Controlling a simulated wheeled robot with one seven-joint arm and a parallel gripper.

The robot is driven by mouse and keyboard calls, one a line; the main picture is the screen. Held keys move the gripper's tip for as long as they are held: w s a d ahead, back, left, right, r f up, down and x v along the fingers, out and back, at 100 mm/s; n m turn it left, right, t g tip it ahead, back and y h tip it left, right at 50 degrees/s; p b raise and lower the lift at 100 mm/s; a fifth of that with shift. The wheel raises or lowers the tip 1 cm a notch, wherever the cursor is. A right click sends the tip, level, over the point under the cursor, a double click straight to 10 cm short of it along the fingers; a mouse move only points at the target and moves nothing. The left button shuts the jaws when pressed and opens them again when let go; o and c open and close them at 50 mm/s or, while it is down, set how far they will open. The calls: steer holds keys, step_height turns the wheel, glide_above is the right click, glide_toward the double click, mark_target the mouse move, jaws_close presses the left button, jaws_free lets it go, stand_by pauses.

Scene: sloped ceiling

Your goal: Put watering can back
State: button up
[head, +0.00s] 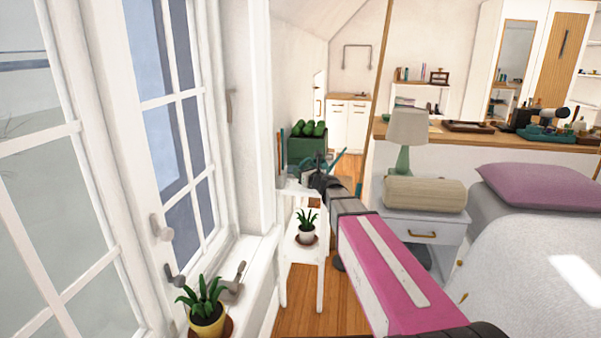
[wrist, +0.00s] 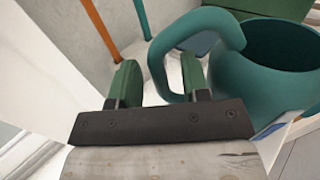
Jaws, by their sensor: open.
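The teal watering can (wrist: 262,85) stands at the right of the wrist view, with its round opening facing up and its looped handle (wrist: 168,62) towards my gripper. In the head view only a thin teal part of the watering can (head: 341,164) shows behind my gripper (head: 318,178). My gripper is open, with its two green fingers (wrist: 160,78) apart. In the wrist view the lower end of the handle appears between the fingers, close to the right one. I cannot tell whether it touches. The can's base is mostly hidden.
A white shelf stand (head: 302,240) carries a green box (head: 307,147) on top and a potted plant (head: 306,232) lower down. Another potted plant (head: 206,312) sits on the windowsill at the left. A nightstand (head: 428,228) and bed (head: 530,245) are at the right.

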steer(key=v, duration=1)
steer(key=s+f+n+g+h, duration=0.2)
steer(key=s+f+n+g, duration=0.8)
steer(key=f+n, duration=0.55)
steer(key=s+d+f+n+g+h, duration=0.2)
steer(key=s+d+f+n+h, duration=0.2)
steer(key=s+n, duration=0.3)
steer(key=s+d+f+n+g+h, duration=0.3)
steer(key=s+d+f+n+h, duration=0.1)
steer(key=s, duration=0.4)
steer(key=d+f+n, duration=0.1)
steer(key=d+n, duration=0.1)
steer(key=shift+f+n, duration=0.3)
steer(key=shift+n, duration=0.05)
steer(key=shift+d, duration=0.15)
